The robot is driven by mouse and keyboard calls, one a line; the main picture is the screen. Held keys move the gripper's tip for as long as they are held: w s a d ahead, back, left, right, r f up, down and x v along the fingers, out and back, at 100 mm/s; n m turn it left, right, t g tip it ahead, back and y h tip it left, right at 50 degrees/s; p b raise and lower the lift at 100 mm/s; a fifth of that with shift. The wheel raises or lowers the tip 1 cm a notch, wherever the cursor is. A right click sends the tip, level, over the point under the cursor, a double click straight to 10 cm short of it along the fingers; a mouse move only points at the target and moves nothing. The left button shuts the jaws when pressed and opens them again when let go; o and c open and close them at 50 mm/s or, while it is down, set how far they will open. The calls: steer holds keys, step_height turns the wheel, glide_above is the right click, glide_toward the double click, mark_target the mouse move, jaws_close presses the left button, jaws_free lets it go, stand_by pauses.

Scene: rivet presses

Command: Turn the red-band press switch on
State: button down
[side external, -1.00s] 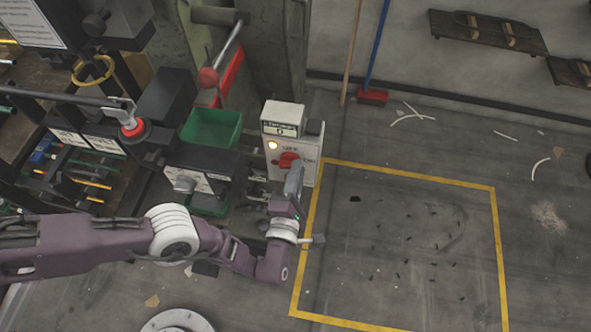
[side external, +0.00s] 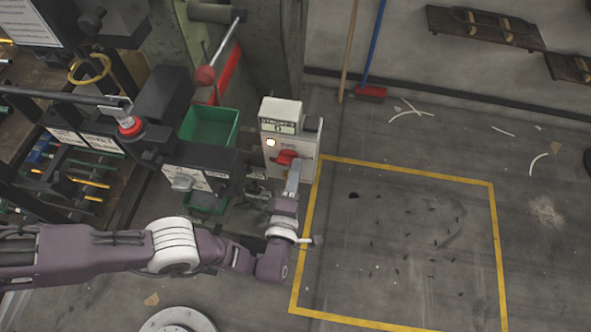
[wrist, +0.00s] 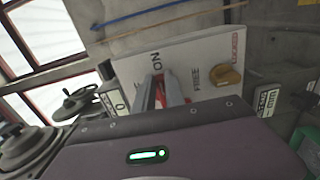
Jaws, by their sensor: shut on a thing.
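The white switch box (side external: 301,150) carries a red rotary switch (side external: 288,157), a pale lit lamp (side external: 271,142) and a small display reading 0. My gripper (side external: 292,176) reaches the box from the front, its fingers at the red switch. In the wrist view my gripper (wrist: 170,95) is shut on the red switch (wrist: 175,92), with a finger on either side. The word ON shows on the panel (wrist: 205,60) just above the fingers. The fingers and hand hide part of the switch, so its exact angle is unclear.
A green bin (side external: 210,127) stands left of the box. A lever with a red ball (side external: 205,76) rises behind it, near a red band (side external: 229,72) on the green press column. The yellow-outlined floor (side external: 405,240) is clear of large objects.

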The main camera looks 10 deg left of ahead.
steer(key=c, duration=1.4)
jaws_free()
steer(key=s, duration=0.7)
